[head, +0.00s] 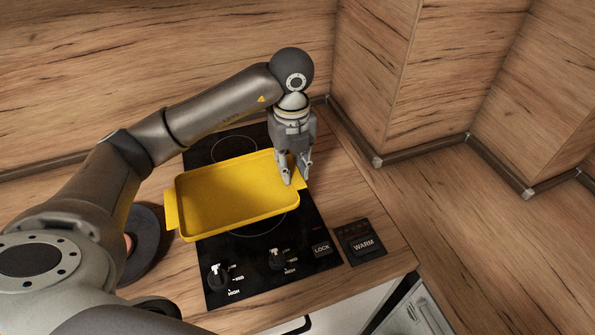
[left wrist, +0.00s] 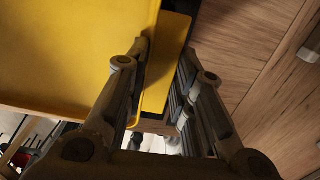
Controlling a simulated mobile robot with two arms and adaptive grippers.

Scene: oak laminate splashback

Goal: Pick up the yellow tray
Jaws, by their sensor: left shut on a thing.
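The yellow tray (head: 228,197) is a shallow rectangle with a handle at each short end. It is over the black cooktop in the head view; I cannot tell whether it touches the surface. My left gripper (head: 295,177) comes down from above at the tray's right end and is shut on that end. In the left wrist view the tray (left wrist: 70,50) fills the upper left, and its rim and handle lie between the fingers of my left gripper (left wrist: 165,75). My right gripper is not in view.
The black cooktop (head: 312,225) has two knobs in front and a LOCK label. A WARM panel (head: 362,242) sits to its right. A dark round pan or plate (head: 146,243) is at the left, partly behind my arm. Wooden walls stand behind and to the right.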

